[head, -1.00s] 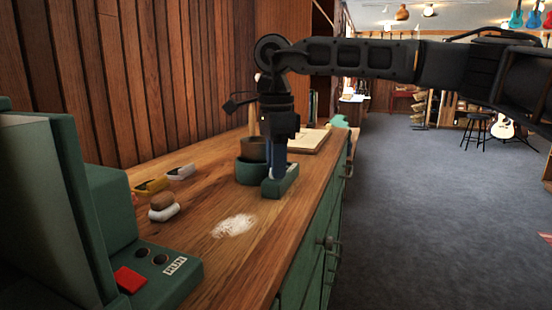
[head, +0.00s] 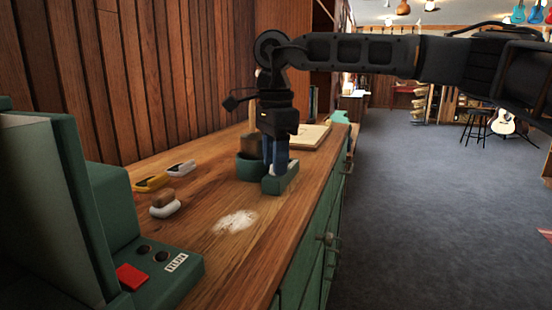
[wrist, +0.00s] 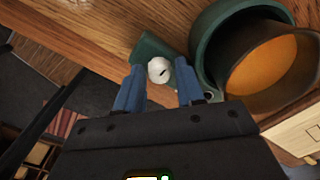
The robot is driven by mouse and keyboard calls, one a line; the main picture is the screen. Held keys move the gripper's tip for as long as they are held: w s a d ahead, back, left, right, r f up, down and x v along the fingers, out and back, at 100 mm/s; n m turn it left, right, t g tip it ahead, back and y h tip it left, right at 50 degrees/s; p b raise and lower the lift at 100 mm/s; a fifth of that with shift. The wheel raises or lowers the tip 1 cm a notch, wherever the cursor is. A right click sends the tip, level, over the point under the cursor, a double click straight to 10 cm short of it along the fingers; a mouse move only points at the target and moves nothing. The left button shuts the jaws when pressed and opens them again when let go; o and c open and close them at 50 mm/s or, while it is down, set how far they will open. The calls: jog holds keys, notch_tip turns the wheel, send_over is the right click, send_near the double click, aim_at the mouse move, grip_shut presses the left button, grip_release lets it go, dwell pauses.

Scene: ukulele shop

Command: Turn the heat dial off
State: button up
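The heat dial (wrist: 159,70) is a small white round knob with a dark pointer mark, on a green base (head: 280,183) beside the green pot (head: 247,169). The base also shows in the wrist view (wrist: 148,47). A brown inner pot with amber contents (wrist: 262,68) sits in the green pot. My gripper (head: 275,170) points down over the base. In the wrist view its blue fingertips (wrist: 159,69) are on either side of the dial, with a gap on each side. They do not appear to touch it. In the head view the fingers mostly hide the dial.
A green machine (head: 165,265) with a red button stands at the front left. A pale powder patch (head: 235,221), small blocks (head: 165,203) and a light board (head: 312,136) lie on the wooden bench (head: 215,195). A plank wall runs behind; open floor is at right.

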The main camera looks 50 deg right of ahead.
jog(key=shift+o, duration=1.3)
notch_tip(320, 180, up, 8)
jog(key=shift+f+p, duration=0.1)
jog(key=shift+p, duration=0.5)
jog(key=shift+s, duration=0.15)
